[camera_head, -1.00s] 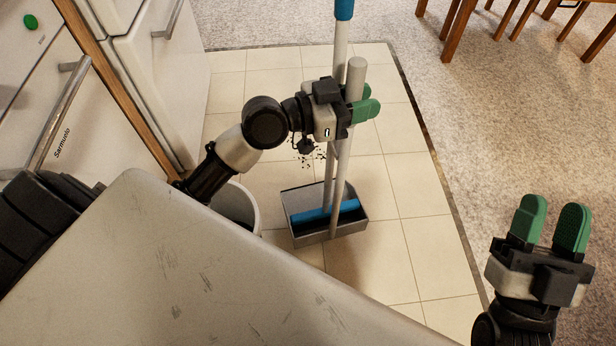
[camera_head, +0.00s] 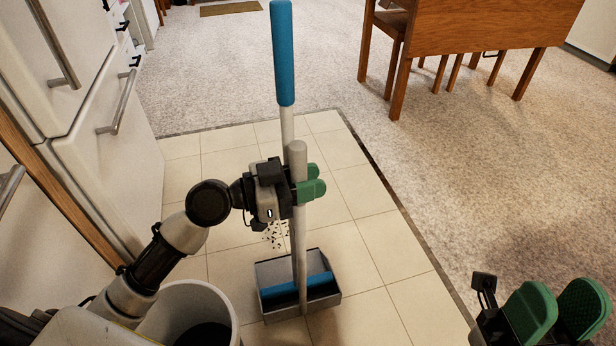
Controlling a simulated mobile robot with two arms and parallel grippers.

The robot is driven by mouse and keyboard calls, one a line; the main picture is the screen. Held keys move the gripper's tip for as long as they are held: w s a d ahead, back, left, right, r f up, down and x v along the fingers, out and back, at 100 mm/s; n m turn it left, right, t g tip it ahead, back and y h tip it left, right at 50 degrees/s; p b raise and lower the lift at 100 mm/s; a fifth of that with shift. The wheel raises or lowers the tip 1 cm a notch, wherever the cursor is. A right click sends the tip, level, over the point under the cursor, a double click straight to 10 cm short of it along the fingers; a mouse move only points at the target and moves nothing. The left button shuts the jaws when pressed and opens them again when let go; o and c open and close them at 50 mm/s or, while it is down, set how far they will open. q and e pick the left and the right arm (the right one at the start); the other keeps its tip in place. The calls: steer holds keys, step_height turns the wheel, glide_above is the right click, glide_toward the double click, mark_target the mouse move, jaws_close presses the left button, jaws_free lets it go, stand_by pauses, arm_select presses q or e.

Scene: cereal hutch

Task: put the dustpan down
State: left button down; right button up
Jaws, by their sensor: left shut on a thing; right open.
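The dustpan (camera_head: 272,268) is a grey open box with a long grey handle (camera_head: 297,150), held upright over the tiles. My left gripper (camera_head: 311,184) is shut on the upper part of that handle. A broom with a blue grip (camera_head: 282,55) stands close against the handle, and its blue head (camera_head: 287,289) is in the dustpan. Whether the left gripper also touches the broom stick is hidden. I cannot tell whether the dustpan touches the floor. My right gripper (camera_head: 560,302) is open and empty at the bottom right.
Dark crumbs (camera_head: 277,235) lie on the tiles behind the dustpan. A pale bin (camera_head: 222,297) stands at its left, near my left arm. White cabinets (camera_head: 105,165) line the left side. Tiles to the right (camera_head: 375,240) are clear. A wooden table (camera_head: 480,30) stands on carpet behind.

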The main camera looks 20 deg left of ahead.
arm_select(q)
step_height(320, 180, down, 6)
steer(key=shift+b, duration=1.2)
steer(key=shift+f+b, duration=0.2)
steer(key=shift+b, duration=0.1)
steer(key=c, duration=0.8)
jaws_free()
steer(key=shift+c, duration=0.2)
